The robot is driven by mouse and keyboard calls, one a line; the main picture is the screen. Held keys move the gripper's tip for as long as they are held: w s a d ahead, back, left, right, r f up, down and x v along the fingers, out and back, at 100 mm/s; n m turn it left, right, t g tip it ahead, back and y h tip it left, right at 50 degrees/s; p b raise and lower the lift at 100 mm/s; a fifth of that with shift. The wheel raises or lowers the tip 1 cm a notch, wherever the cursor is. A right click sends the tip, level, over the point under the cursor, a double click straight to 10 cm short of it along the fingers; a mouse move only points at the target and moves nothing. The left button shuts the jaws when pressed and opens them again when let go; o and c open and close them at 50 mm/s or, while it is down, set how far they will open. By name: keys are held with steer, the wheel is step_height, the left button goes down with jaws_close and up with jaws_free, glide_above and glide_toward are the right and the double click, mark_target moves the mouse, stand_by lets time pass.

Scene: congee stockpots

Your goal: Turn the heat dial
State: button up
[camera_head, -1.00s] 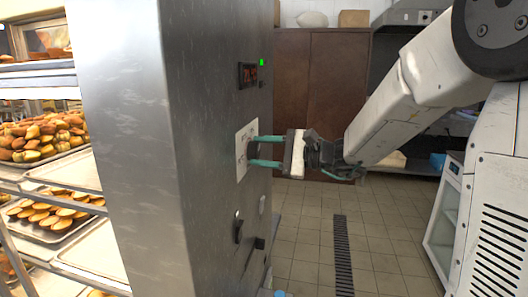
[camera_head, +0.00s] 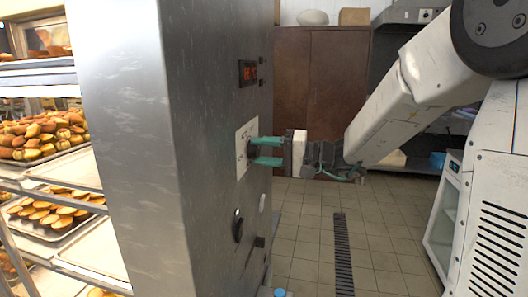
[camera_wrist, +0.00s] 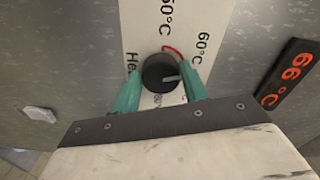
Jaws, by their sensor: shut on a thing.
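The heat dial (camera_wrist: 161,73) is a round dark knob with a light pointer line, on a white label plate (camera_wrist: 149,28) with printed temperatures and a red arc. In the head view the plate (camera_head: 242,162) is on the side of a tall steel cabinet, and the dial shows only as a dark spot behind the fingertips. My gripper (camera_head: 255,151) has two teal fingers reaching straight to the plate. In the wrist view my gripper (camera_wrist: 161,82) has one finger on each side of the dial, shut on it. The pointer aims toward the right finger.
A red digital display (camera_wrist: 289,73) is beside the plate; it also shows above it in the head view (camera_head: 247,73). A dark switch (camera_head: 237,229) is lower on the cabinet (camera_head: 130,150). Bread racks (camera_head: 45,170) stand left. Tiled floor (camera_head: 305,235) is open to the right.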

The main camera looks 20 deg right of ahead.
steer(key=shift+f+n, duration=0.1)
steer(key=shift+n, duration=1)
steer(key=o, duration=1)
steer(key=v, duration=0.8)
